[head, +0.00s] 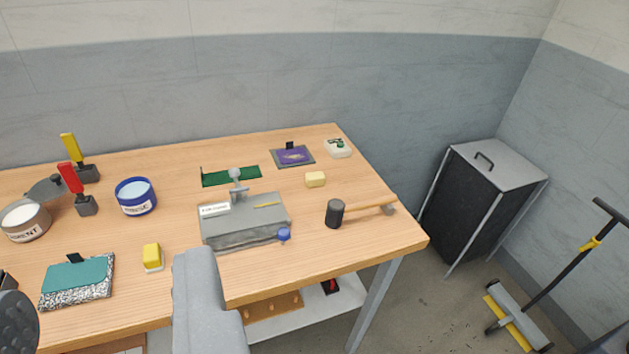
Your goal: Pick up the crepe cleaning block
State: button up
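A small pale yellow block (315,179), which looks like the crepe cleaning block, lies on the right part of the wooden bench, behind the mallet and in front of a purple pad. A second, brighter yellow block (152,255) with a whitish underside sits near the front edge, so colour alone does not settle which is which. No fingertips of my gripper show. A grey link of mine rises from the bottom edge, well apart from the pale block.
A dark bin (475,205) and a broom (515,315) stand on the floor at right.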

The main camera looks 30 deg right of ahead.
aim_at(316, 179)
jog(key=k, duration=0.45)
jog(key=z, duration=1.25)
jog(key=i, duration=2.5)
jog(key=u, duration=0.65)
jog(key=k, duration=0.75)
jog(key=u, duration=0.2)
